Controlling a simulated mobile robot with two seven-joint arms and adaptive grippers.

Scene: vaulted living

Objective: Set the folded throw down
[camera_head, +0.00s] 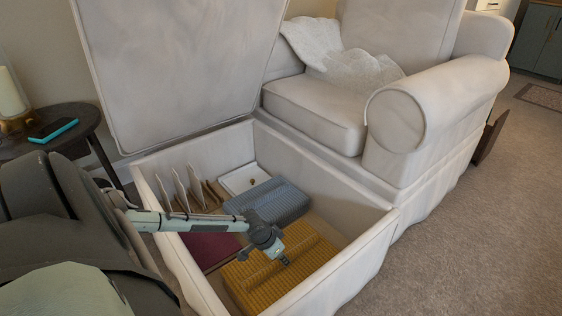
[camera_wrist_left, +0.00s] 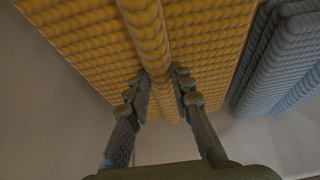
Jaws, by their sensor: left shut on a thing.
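The mustard-yellow folded throw (camera_head: 311,252) lies in the near right part of the open storage box (camera_head: 372,229). It looks flat and at or close to the box floor; I cannot tell whether it touches the floor. My left gripper (camera_head: 285,261) reaches down into the box over it. In the left wrist view the gripper (camera_wrist_left: 164,88) is shut on a raised ridge of the yellow throw (camera_wrist_left: 85,45), one finger on each side. My right gripper is not in view.
A blue-grey folded textile (camera_head: 268,200) lies behind the yellow throw. The box also holds a maroon item (camera_head: 208,247), upright dividers (camera_head: 180,188) and a white box (camera_head: 243,178). The raised lid (camera_head: 180,70) stands behind; an armchair (camera_head: 425,110) adjoins at right.

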